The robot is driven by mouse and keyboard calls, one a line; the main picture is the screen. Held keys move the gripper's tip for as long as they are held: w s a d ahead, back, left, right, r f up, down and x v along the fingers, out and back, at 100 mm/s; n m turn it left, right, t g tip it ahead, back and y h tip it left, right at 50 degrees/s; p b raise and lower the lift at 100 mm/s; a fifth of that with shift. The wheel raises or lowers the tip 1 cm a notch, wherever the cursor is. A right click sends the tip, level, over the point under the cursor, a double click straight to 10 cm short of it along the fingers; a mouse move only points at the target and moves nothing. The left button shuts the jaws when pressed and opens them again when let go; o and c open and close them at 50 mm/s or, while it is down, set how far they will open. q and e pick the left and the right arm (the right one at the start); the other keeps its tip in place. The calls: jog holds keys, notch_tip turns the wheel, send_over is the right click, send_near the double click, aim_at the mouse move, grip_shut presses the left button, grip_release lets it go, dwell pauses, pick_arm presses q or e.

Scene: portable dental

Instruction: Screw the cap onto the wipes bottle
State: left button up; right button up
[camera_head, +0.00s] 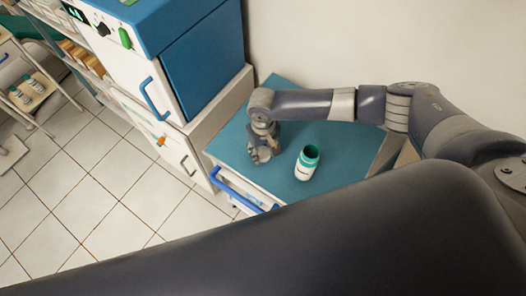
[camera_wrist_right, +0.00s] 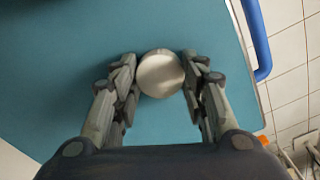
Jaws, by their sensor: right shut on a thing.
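The wipes bottle (camera_head: 305,169) stands upright on the blue top of a small cabinet. It has a white body, and its green top rim looks open. My right gripper (camera_head: 262,153) points down just left of the bottle, apart from it, low over the blue top. In the right wrist view, its fingers are shut on a round whitish cap (camera_wrist_right: 160,75), one finger on each side. Whether the cap touches the surface I cannot tell. The bottle is not in the right wrist view. My left gripper is not in view.
The blue cabinet top (camera_head: 335,140) is otherwise clear. Its drawer has a blue handle (camera_head: 245,196). A taller white-and-blue cabinet (camera_head: 190,60) stands behind to the left. A tray with small bottles (camera_head: 25,92) is at the far left. My dark arm link crosses the foreground.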

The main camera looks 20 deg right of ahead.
aim_at(263, 152)
jog(key=shift+r, duration=0.75)
notch_tip(263, 152, up, 2)
jog(key=shift+b, duration=0.6)
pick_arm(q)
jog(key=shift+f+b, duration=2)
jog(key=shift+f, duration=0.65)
pick_arm(e)
jog(key=s+a, duration=0.3)
jog(key=a, duration=0.4)
jog(key=s+a+r, duration=0.1)
jog(key=s+a, duration=0.1)
jog(key=a, duration=0.6)
jog(key=shift+s+r, duration=0.25)
jog(key=shift+s, duration=0.15)
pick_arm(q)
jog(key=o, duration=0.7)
